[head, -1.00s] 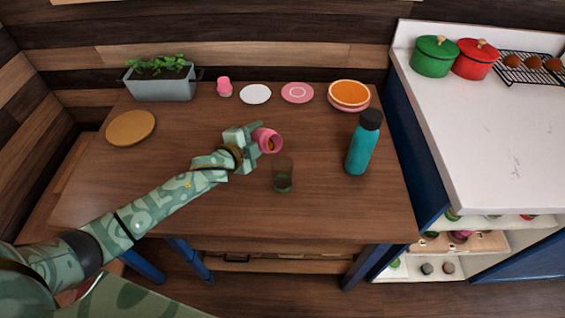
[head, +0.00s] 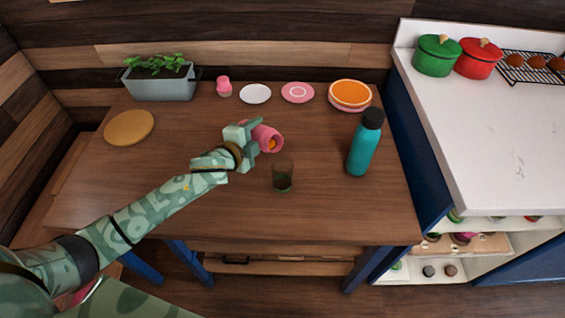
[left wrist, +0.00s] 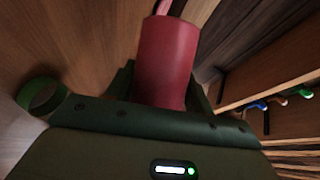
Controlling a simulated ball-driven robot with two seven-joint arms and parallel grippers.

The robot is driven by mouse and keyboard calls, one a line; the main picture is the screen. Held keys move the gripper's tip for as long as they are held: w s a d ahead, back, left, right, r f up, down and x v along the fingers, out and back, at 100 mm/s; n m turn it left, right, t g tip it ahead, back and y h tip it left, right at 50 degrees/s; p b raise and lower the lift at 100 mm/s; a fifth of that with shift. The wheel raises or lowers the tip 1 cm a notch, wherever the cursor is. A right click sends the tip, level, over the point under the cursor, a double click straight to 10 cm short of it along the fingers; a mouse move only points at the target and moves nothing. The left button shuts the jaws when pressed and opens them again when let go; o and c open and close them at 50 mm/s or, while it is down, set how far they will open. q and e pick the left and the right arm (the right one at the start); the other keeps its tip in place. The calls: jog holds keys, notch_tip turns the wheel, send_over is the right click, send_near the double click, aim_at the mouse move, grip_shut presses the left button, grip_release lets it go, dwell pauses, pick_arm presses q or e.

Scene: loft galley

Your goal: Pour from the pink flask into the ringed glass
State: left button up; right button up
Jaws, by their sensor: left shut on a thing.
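The pink flask (head: 268,136) is held tilted over the table, its open mouth facing down and right. Something orange shows inside its mouth. My left gripper (head: 243,136) is shut around the flask, which also fills the middle of the left wrist view (left wrist: 167,62). The glass (head: 283,175) is clear, with a dark green band near its bottom. It stands upright on the table, just below and right of the flask's mouth in the head view. I see no clear stream between them. My right gripper is not in view.
A teal bottle (head: 363,145) stands to the right of the glass. Plates (head: 255,94), an orange bowl (head: 349,93), a pink item (head: 224,87) and a planter (head: 160,82) line the table's back. A round tan board (head: 129,127) lies at left. The table's front is clear.

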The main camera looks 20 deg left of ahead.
aim_at(256, 135)
pick_arm(q)
jog(key=shift+s+d+r+m+t, duration=0.15)
jog(key=shift+d+r+m+t, duration=0.2)
jog(key=shift+r+m, duration=0.35)
dwell(0.6)
jog(key=shift+s+d+f+m+t+y+b, duration=0.15)
jog(key=shift+m+t+y+b, duration=0.2)
jog(key=shift+m+y+b, duration=0.2)
dwell(1.0)
jog(key=shift+s+d+r+m+t+b, duration=0.15)
jog(key=shift+r+m+t, duration=0.15)
jog(key=shift+r+m, duration=0.25)
jog(key=shift+d+r+m+t+b, duration=0.15)
jog(key=shift+r+m+t, duration=0.15)
jog(key=shift+r+m, duration=0.25)
dwell(1.6)
